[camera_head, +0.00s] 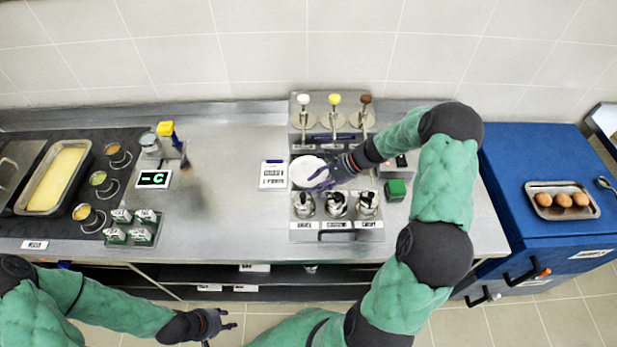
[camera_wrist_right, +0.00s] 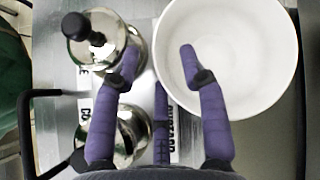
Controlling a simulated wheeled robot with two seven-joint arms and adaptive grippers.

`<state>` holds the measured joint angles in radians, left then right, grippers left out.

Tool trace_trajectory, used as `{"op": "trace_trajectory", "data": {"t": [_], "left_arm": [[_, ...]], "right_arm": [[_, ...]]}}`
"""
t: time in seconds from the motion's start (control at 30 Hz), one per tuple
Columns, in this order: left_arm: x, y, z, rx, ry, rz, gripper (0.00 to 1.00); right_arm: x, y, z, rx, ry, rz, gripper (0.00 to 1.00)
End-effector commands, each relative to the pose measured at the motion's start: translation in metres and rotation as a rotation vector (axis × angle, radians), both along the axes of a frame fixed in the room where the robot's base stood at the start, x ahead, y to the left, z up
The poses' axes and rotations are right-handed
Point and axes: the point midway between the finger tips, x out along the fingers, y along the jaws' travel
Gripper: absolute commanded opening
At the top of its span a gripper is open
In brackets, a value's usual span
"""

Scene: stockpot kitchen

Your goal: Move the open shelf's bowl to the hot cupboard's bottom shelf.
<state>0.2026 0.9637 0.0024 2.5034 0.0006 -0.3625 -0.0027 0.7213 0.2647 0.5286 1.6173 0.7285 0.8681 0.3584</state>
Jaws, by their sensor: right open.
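A white bowl (camera_head: 304,172) stands between the pump dispensers and the lidded metal pots on the counter. In the right wrist view the bowl (camera_wrist_right: 255,60) is upright and looks empty. My right gripper (camera_head: 326,178) is open at its right side. In the wrist view, one fingertip of the right gripper (camera_wrist_right: 159,62) overlaps the bowl's inside and the other is outside, over a metal pot; contact is unclear. My left gripper (camera_head: 222,325) is empty in front of the counter, fingers spread. Dark open shelving (camera_head: 200,275) runs under the counter. No cupboard interior shows.
Pump dispensers (camera_head: 333,120) stand behind the bowl, metal pots (camera_head: 336,205) in front. A green block (camera_head: 396,189) lies to the right. A blue cabinet (camera_head: 540,230) with black handles carries a tray of eggs (camera_head: 540,200). Counter left of the bowl (camera_head: 225,215) is mostly clear.

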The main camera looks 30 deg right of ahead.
Motion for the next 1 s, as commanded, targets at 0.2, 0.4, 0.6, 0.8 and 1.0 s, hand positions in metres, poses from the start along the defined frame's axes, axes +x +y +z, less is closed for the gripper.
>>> {"op": "trace_trajectory", "data": {"t": [0.2, 0.4, 0.6, 0.8, 1.0], "left_arm": [[0.0, 0.0, -0.0018, 0.0, 0.0, 0.0, 0.4], [0.0, 0.0, -0.0016, 0.0, 0.0, 0.0, 0.4], [0.0, 0.0001, -0.0016, 0.0, 0.0, 0.0, 0.4], [0.0, 0.0, -0.0017, 0.0, 0.0, 0.0, 0.4], [0.0001, 0.0, -0.0004, 0.0, 0.0, 0.0, 0.4]], "right_arm": [[0.0034, 0.0068, -0.0068, 0.001, 0.0, 0.0, 0.43], [0.0032, 0.0065, -0.0065, 0.001, 0.0, 0.0, 0.12], [0.003, 0.0067, -0.0067, 0.001, 0.001, 0.0, 0.0], [0.0029, 0.0067, -0.0067, 0.001, 0.001, 0.0, 0.0], [0.0007, 0.0079, -0.0041, 0.001, 0.002, 0.001, 0.0]]}}
